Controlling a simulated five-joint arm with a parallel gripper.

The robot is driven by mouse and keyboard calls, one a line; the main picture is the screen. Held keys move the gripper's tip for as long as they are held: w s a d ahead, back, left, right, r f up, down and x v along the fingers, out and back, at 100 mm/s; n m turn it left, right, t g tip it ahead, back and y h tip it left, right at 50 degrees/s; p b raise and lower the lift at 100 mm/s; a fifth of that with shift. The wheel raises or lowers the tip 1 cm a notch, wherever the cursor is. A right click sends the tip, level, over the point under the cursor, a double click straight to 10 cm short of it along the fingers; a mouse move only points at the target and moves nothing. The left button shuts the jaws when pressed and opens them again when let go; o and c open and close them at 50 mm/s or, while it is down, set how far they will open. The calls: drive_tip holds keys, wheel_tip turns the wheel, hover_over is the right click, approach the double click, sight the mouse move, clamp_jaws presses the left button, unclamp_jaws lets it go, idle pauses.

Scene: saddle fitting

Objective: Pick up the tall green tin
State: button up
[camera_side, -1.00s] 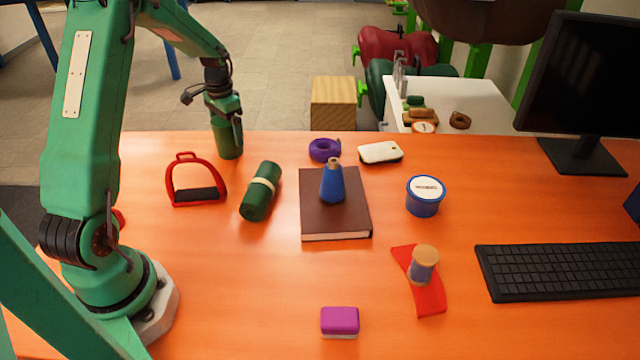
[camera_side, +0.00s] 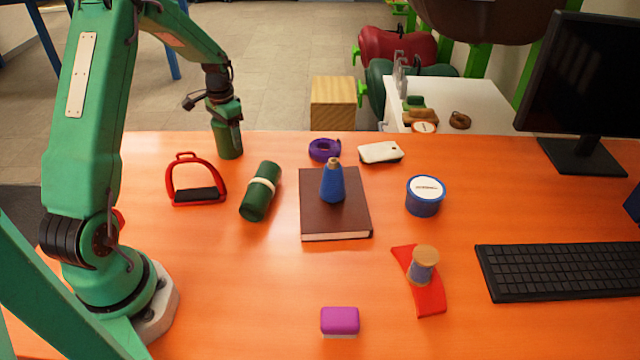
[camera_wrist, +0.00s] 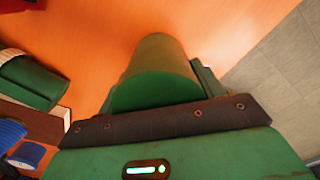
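The tall green tin (camera_side: 229,143) stands upright at the back left of the orange table, near its far edge. My gripper (camera_side: 224,115) is over its upper part, pointing down. In the wrist view the round top of the tin (camera_wrist: 155,88) lies between my two green fingers, one on each side. The fingers are very close to its sides. No clear gap shows, and I cannot tell whether they press on it. The tin's base appears to rest on the table.
A red stirrup (camera_side: 196,182) stands in front, to the left of a dark green roll with a pale band (camera_side: 261,191). A brown book (camera_side: 318,220) carries a blue cone-shaped bottle (camera_side: 333,184). A purple ring (camera_side: 323,149) lies to the right. The table's far edge is close behind the tin.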

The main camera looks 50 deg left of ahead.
drive_tip(key=shift+r, duration=0.15)
drive_tip(key=shift+r, duration=0.5)
drive_tip(key=r, duration=0.3)
drive_tip(key=shift+d+r, duration=0.1)
drive_tip(key=shift+d, duration=0.1)
drive_tip(key=d+r, duration=0.6)
drive_tip(key=d, duration=0.5)
drive_tip(key=shift+w+d+r, duration=0.15)
drive_tip(key=shift+w+r, duration=0.15)
drive_tip(key=shift+w, duration=0.05)
